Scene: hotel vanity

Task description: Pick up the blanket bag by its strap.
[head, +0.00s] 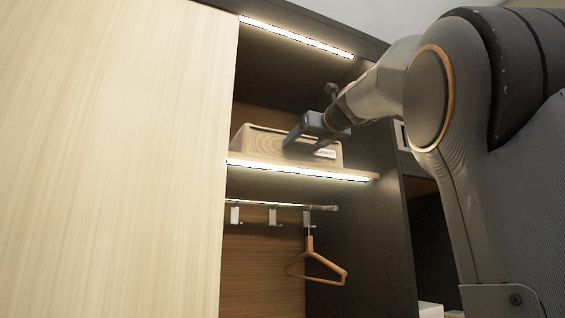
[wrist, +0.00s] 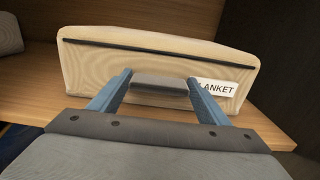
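The blanket bag (head: 262,143) is a beige box-shaped bag with a dark seam along its top and a white label. It sits upright on the lit closet shelf and fills much of the wrist view (wrist: 120,64). Its short grey strap (wrist: 160,86) is on the front face, left of the label. My gripper (head: 303,139) is in front of the bag. In the wrist view my gripper (wrist: 160,88) has its fingers apart, one at each end of the strap. I cannot tell whether they touch it. The strap is hidden in the head view.
The wooden shelf (wrist: 40,92) has a lit front edge, with a dark side wall close on the right. Below hangs a rail (head: 275,205) with hooks and a wooden hanger (head: 318,265). A pale panel (head: 110,150) covers the left. A grey object (wrist: 9,34) shows at the wrist view's left edge.

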